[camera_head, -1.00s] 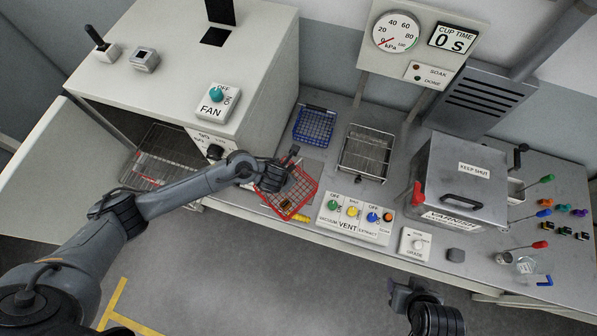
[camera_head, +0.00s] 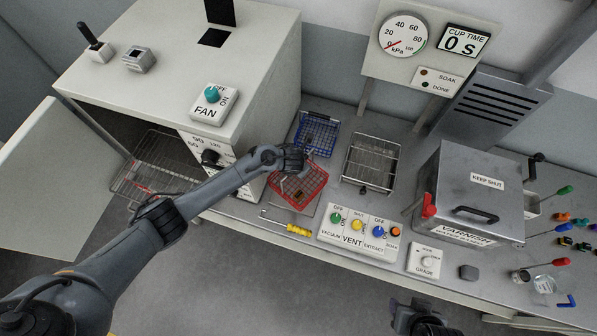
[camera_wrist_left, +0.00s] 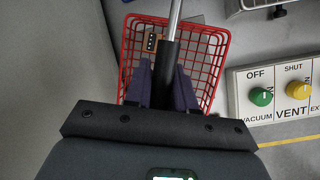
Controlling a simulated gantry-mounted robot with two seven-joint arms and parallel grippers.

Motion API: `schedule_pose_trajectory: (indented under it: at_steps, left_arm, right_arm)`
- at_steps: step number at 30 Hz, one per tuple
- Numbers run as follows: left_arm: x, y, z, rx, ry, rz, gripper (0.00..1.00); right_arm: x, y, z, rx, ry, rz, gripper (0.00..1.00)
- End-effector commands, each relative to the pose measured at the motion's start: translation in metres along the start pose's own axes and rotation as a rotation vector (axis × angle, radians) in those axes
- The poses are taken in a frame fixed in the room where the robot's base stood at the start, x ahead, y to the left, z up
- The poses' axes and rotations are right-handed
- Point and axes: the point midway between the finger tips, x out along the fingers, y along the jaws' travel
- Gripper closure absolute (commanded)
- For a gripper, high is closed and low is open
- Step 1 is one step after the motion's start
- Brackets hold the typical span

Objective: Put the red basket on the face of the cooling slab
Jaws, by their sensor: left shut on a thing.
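The red wire basket (camera_head: 312,190) is over the bench, left of the vent panel; it also shows in the wrist view (camera_wrist_left: 216,68). My left gripper (camera_head: 290,168) is shut on the basket's upright handle, whose dark sleeve sits between the fingers (camera_wrist_left: 165,85) in the wrist view. A small part with pale dots (camera_wrist_left: 150,42) lies in the basket. A flat grey plate (camera_head: 298,208), apparently the cooling slab, shows partly below the basket, which hides most of it. I cannot tell whether they touch. My right gripper (camera_head: 404,318) is at the bottom edge, its jaws unclear.
A blue basket (camera_head: 318,132) stands just behind the red one. A wire rack (camera_head: 371,165) is to the right. The vent panel (camera_head: 357,232) and a yellow-handled tool (camera_head: 298,230) lie near the front edge. The open oven (camera_head: 160,170) is at left.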

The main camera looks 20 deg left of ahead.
Motion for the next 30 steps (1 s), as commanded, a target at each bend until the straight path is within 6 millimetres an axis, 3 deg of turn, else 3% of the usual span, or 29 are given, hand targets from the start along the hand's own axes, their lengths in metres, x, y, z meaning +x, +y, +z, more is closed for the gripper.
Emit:
schedule_pose_trajectory:
  at_steps: [5, 13, 24, 25, 30]
  left_arm:
    - [0.007, -0.002, -0.001, -0.002, -0.002, -0.001, 1.00]
    - [0.035, -0.007, -0.013, -0.002, -0.002, 0.000, 1.00]
    - [0.036, -0.007, -0.013, -0.001, -0.002, 0.000, 1.00]
    - [0.037, -0.007, -0.015, 0.000, 0.000, 0.000, 0.74]
    - [0.036, -0.007, -0.015, 0.000, 0.000, 0.000, 0.50]
  right_arm:
    - [0.006, 0.000, 0.002, -0.001, 0.004, 0.001, 0.50]
    - [0.032, -0.001, 0.010, -0.001, 0.003, 0.000, 0.50]
    - [0.033, -0.002, 0.010, 0.003, 0.003, -0.003, 0.50]
    - [0.033, -0.002, 0.010, 0.004, 0.003, -0.003, 0.50]
    - [0.033, -0.003, 0.010, 0.005, 0.003, -0.005, 0.50]
